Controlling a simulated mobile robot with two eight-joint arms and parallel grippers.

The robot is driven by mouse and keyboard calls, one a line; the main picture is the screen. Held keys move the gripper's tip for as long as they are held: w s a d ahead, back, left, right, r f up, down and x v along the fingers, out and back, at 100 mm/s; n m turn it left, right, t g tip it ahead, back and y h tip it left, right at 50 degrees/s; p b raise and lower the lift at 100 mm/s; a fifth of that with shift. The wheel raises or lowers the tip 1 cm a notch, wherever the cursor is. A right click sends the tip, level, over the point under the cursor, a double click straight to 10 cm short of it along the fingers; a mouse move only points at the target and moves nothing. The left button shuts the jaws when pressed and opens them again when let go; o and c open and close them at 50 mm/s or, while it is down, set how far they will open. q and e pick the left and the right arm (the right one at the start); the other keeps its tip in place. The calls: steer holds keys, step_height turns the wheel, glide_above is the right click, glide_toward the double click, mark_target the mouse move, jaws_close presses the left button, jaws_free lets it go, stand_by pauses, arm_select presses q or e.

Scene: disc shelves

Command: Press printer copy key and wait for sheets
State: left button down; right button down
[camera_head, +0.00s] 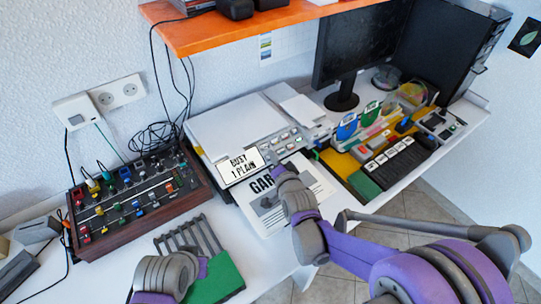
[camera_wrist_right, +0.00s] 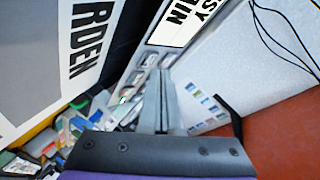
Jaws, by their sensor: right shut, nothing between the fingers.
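The white printer (camera_head: 228,122) stands on the desk, with a row of keys (camera_head: 279,144) along its front panel. Its display (camera_head: 241,165) reads "BUSY 1 PLAIN"; part of it shows in the right wrist view (camera_wrist_right: 186,20). A printed sheet (camera_head: 312,180) lies in front of the printer, and its lettering "RDEN" shows in the right wrist view (camera_wrist_right: 83,40). My right gripper (camera_head: 281,172) is shut and empty, in front of the key panel; its fingers (camera_wrist_right: 163,85) point toward the keys. I cannot tell whether they touch one. My left gripper (camera_head: 166,275) is low at the front, its fingers unclear.
A wooden-cased mixer with knobs (camera_head: 130,196) stands left of the printer. A grey rack (camera_head: 190,236) and green mat (camera_head: 222,283) lie in front. Coloured trays and stationery (camera_head: 372,140) crowd the right side, with a monitor (camera_head: 352,45) behind. An orange shelf (camera_head: 230,28) hangs above.

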steer(key=shift+r, duration=0.1)
steer(key=r+p, duration=0.1)
steer(key=s+d+r+p, duration=0.1)
steer(key=r, duration=0.1)
steer(key=s+r+p, duration=0.1)
steer(key=shift+d+r, duration=0.2)
steer(key=shift+d, duration=0.05)
stand_by(0.3)
stand_by(0.7)
steer(key=s+d+n+g+h+p, duration=0.1)
steer(key=s+d+n+g, duration=0.1)
steer(key=s+d, duration=0.3)
steer(key=s+d+n+g+h+p, duration=0.1)
steer(key=s+d, duration=0.5)
steer(key=s, duration=0.7)
steer(key=s+d+n+g+h+p, duration=0.1)
steer(key=s+d+n+g, duration=0.3)
steer(key=s, duration=0.5)
steer(key=shift+d+r+n+g+h, duration=0.4)
steer(key=shift+d+g+h, duration=0.35)
steer(key=shift+d, duration=0.35)
